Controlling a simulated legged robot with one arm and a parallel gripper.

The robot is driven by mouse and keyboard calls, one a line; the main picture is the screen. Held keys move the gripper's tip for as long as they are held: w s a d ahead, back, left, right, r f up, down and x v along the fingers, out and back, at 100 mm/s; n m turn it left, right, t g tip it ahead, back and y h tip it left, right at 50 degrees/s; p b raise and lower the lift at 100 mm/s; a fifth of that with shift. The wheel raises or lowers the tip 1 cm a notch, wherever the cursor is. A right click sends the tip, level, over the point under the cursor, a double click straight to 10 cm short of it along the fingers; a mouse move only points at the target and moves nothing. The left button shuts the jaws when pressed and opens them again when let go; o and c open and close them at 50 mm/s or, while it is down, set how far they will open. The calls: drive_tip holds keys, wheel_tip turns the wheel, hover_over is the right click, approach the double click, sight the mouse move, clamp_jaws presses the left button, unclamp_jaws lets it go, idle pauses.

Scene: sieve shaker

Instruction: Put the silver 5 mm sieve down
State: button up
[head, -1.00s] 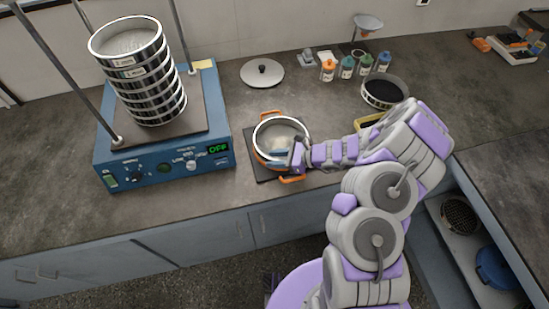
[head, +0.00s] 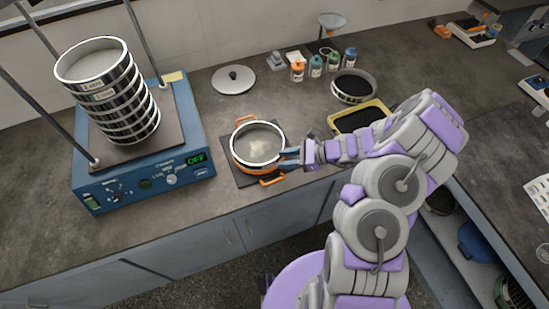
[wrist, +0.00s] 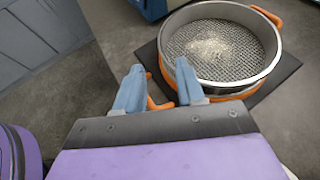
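The silver sieve (head: 257,145) sits level on top of an orange-handled pan (head: 239,165), with a little pale material on its mesh. In the wrist view the sieve (wrist: 222,44) is to the upper right, with the orange pan (wrist: 234,95) showing below its rim. My gripper (head: 284,158) is just right of the sieve's rim in the head view. In the wrist view my gripper's fingers (wrist: 158,72) are spread, with nothing held between them. An orange handle shows low behind the fingers. Any size marking on this sieve cannot be read.
The pan stands on a dark mat (head: 242,178). A blue shaker (head: 145,184) with a sieve stack (head: 118,101) stands left. A grey lid (head: 232,86), several bottles, a dark-filled sieve (head: 354,86) and a yellow tray (head: 350,108) lie behind and right.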

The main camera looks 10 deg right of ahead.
drive_tip(key=s+a+r+n+g+h, duration=0.2)
drive_tip(key=s+a+r+n+g, duration=0.15)
drive_tip(key=s+r+n, duration=0.4)
drive_tip(key=s+a+r+n+g+h, duration=0.15)
drive_tip(key=s+a+r+n, duration=0.3)
drive_tip(key=r, duration=0.65)
drive_tip(key=s+d+r+n+h, duration=0.3)
drive_tip(key=s+d, duration=0.3)
drive_tip(key=s, duration=0.4)
drive_tip(key=s+d+r+n+h, duration=0.4)
drive_tip(key=s+d+n+h, duration=0.1)
drive_tip(key=s, duration=0.5)
drive_tip(key=shift+s+d+r+t+h, duration=0.15)
drive_tip(key=shift+d+r+t+h, duration=0.15)
drive_tip(key=shift+d+h, duration=0.45)
